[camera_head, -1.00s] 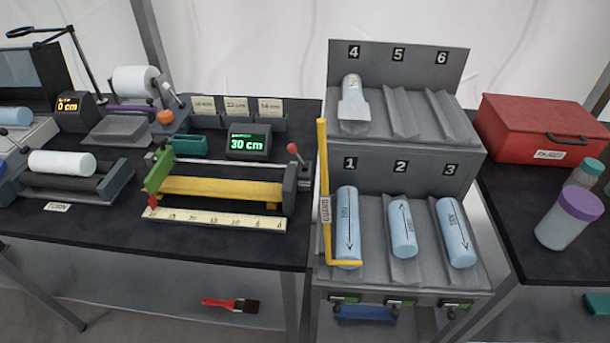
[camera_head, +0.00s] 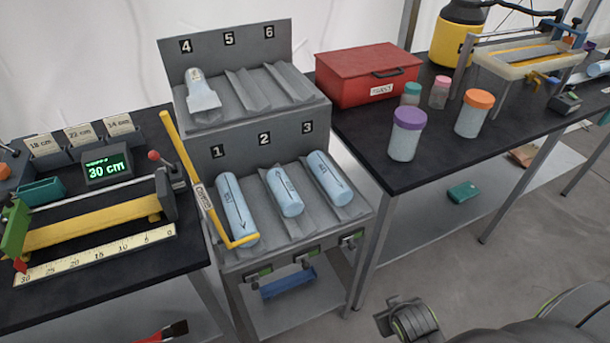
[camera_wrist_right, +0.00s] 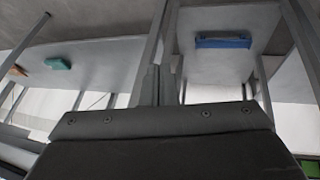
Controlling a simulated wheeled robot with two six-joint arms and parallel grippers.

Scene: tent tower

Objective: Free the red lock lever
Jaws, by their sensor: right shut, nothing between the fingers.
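A small red lever end (camera_head: 20,265) sits at the lower left of the yellow cutting jig (camera_head: 85,222), beside its green block (camera_head: 15,228). A red knob (camera_head: 153,155) stands on a thin stem at the jig's far right end. I cannot tell which of these is the lock lever. Part of my right arm shows at the bottom right of the head view, well away from the jig. My right gripper (camera_wrist_right: 158,86) is shut and empty in the right wrist view, largely hidden by its dark body. My left gripper is not in view.
A grey rack (camera_head: 290,252) with blue rolls stands right of the jig, and a yellow angled bar (camera_head: 190,175) leans at its left side. A red box (camera_head: 365,80) and several capped jars occupy the right table. The floor before that table is clear.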

